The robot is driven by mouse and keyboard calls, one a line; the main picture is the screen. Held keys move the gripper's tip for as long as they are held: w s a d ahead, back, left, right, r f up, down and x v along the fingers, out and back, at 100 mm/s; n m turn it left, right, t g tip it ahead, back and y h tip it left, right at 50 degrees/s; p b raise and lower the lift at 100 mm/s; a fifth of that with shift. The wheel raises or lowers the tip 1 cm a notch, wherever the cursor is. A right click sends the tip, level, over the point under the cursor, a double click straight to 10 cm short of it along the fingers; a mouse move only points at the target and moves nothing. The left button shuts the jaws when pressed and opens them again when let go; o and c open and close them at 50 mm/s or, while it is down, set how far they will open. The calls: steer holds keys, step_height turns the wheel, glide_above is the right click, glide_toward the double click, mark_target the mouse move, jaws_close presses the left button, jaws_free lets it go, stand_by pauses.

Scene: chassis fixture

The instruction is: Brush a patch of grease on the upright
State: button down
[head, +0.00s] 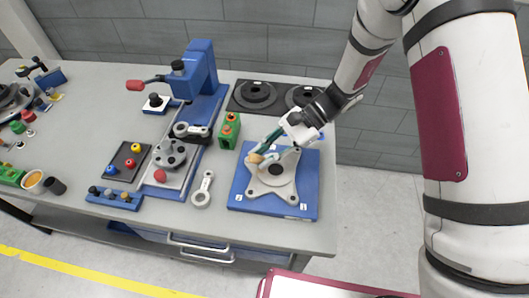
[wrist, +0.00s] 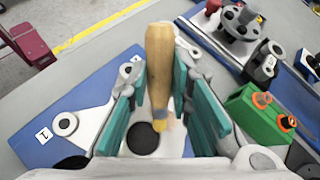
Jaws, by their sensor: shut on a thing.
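My gripper (head: 270,143) is shut on a brush, its teal fingers on either side of the wooden handle. The handle (wrist: 160,65) stands out between the fingers in the wrist view; the tan end of the brush (head: 256,158) shows in the head view. The gripper is over a light grey chassis casting (head: 272,193) with a dark round hole, mounted on a blue plate (head: 238,197). The casting also shows in the wrist view (wrist: 93,121). I cannot make out the bristles, any grease, or clearly which part is the upright.
A green block (head: 229,131) stands just left of the blue plate. A grey link (head: 202,190) lies on the table (head: 215,225) nearby. A blue press (head: 202,68) with a red handle stands further back. Two black discs (head: 256,94) lie behind the plate.

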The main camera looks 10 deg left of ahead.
steer(key=shift+f, duration=0.5)
steer(key=shift+s+a+b, duration=0.1)
steer(key=shift+a+b, duration=0.25)
steer(key=shift+a, duration=1.65)
steer(key=shift+d, duration=1.95)
steer(key=shift+s+p, duration=0.5)
steer(key=shift+s, duration=0.05)
steer(key=shift+a, duration=1.9)
steer(key=shift+d+f, duration=0.1)
steer(key=shift+d, duration=1.9)
